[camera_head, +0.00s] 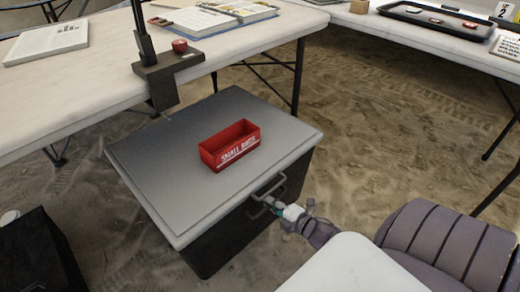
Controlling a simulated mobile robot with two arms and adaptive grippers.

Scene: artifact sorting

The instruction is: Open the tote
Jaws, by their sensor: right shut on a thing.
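The tote (235,232) stands on the ground in the middle of the view, a dark box with a flat grey lid (165,165). The lid lies level on top, and a metal handle (269,186) sticks out from its front right edge. A red open bin (230,146) labelled "SMALL PARTS" stands upright on the lid and looks empty. My right gripper (274,203) reaches in from the lower right and is shut on the handle. Its fingertips are small and partly merge with the handle in the picture. My left gripper is not in view.
A white table (110,75) behind the tote holds open books, a clamped dark stand (166,65) and a small red item (180,46). Another table with a black tray (435,22) stands at upper right. A black box (38,255) is at lower left. Sandy ground lies right of the tote.

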